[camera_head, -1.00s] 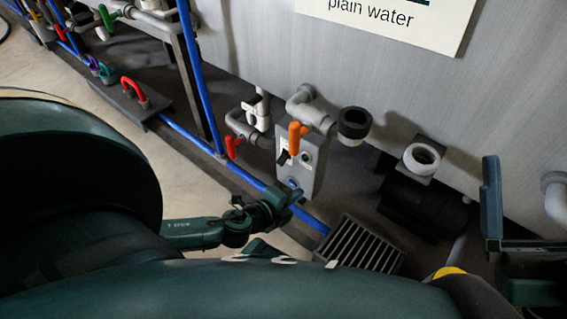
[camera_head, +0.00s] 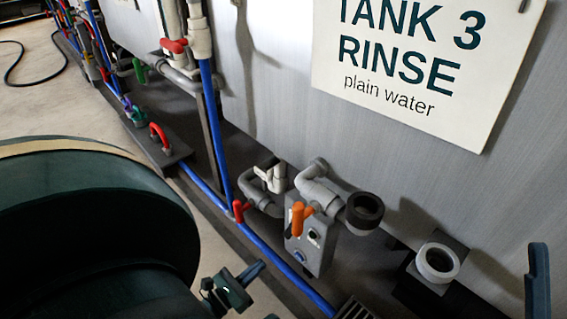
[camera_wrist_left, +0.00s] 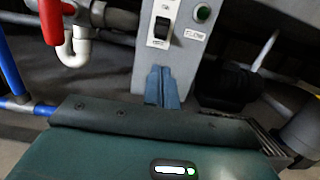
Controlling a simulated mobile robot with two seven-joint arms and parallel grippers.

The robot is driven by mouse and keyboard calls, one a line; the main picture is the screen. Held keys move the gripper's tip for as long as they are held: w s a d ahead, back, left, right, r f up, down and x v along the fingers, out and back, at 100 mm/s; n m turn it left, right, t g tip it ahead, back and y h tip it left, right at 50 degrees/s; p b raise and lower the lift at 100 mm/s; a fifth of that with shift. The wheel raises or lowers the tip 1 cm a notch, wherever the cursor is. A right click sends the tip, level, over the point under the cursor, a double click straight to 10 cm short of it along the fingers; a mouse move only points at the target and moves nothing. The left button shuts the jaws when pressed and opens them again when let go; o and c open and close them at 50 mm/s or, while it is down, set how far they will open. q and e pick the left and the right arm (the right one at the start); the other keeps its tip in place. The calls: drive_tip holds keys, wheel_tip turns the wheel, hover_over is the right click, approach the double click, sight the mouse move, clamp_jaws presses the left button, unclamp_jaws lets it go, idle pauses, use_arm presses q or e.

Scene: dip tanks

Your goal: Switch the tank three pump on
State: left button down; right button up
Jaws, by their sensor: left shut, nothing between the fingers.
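The tank three sign (camera_head: 412,60) reads "TANK 3 RINSE, plain water" on the grey tank wall. Below it stands a grey switch box (camera_head: 318,256) under an orange-handled valve. In the left wrist view the box front (camera_wrist_left: 150,70) shows a black rocker switch (camera_wrist_left: 162,27) on a white plate. Its label looks like "OFF". A dark green round lamp (camera_wrist_left: 203,13) sits right of it, above a "FLOW" label. My left gripper (camera_head: 258,268) is shut and empty, just in front of the box. Its fingertips (camera_wrist_left: 163,72) appear below the switch; contact is unclear. A teal part of mine stands at the right edge.
The orange handle (camera_head: 298,218) overhangs the box top. A red valve handle (camera_head: 239,211) and blue pipe (camera_head: 268,250) run to its left. A black-collared pipe end (camera_head: 364,212) and white-collared fitting (camera_head: 437,264) are to the right. A floor grate (camera_head: 354,309) lies in front.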

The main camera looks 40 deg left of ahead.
use_arm(q)
drive_tip(key=w+r, duration=0.1)
drive_tip(key=w, duration=0.9)
drive_tip(key=shift+d+r+b, duration=0.25)
drive_tip(key=shift+d+b, duration=0.05)
drive_tip(key=shift+d, duration=0.05)
use_arm(e)
drive_tip(key=shift+s+r+n+y, duration=0.15)
drive_tip(key=shift+r+n+y, duration=0.25)
drive_tip(key=shift+n, duration=0.2)
